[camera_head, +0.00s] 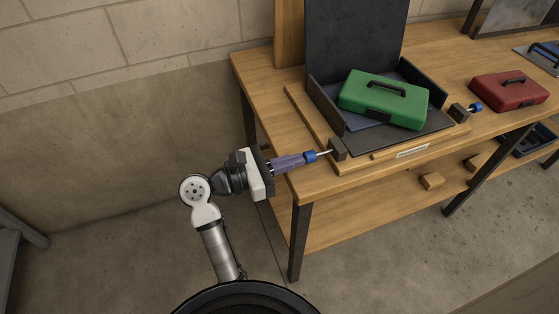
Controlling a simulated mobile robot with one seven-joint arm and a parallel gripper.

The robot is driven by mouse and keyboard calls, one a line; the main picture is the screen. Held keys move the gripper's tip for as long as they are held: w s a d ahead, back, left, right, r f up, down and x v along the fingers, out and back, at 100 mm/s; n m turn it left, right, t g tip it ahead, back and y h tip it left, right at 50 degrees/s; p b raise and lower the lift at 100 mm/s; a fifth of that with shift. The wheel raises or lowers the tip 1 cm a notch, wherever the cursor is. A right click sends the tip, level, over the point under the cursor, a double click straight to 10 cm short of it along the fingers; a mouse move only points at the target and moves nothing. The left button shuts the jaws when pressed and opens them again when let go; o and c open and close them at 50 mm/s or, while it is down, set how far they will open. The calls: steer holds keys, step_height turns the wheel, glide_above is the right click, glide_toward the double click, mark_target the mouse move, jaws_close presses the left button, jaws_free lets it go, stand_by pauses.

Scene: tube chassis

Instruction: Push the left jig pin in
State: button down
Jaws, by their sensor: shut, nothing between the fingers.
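The left jig pin (311,157) has a blue knob and a thin metal rod that runs into a dark block (338,149) at the left front of the jig. A length of rod shows between knob and block. My gripper (300,159) is shut, with its purple fingers pointing right at the knob from the left. The fingertips are at or very close to the knob; I cannot tell if they touch. The right jig pin (476,107) has a blue knob beside its own dark block (458,112). A green case (384,97) sits in the dark jig tray (430,141).
The jig stands on a wooden workbench (265,85) with dark legs (298,240). A red case (509,91) lies farther right. Wooden blocks (432,181) are on the lower shelf.

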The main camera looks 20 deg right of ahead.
mark_target(324, 153)
steer(key=shift+d, duration=0.1)
steer(key=shift+d+f+b, duration=0.2)
steer(key=shift+d+b, duration=0.55)
steer(key=shift+d, duration=0.15)
steer(key=shift+d+r, duration=0.15)
steer(key=shift+d, duration=0.15)
steer(key=shift+w, duration=0.1)
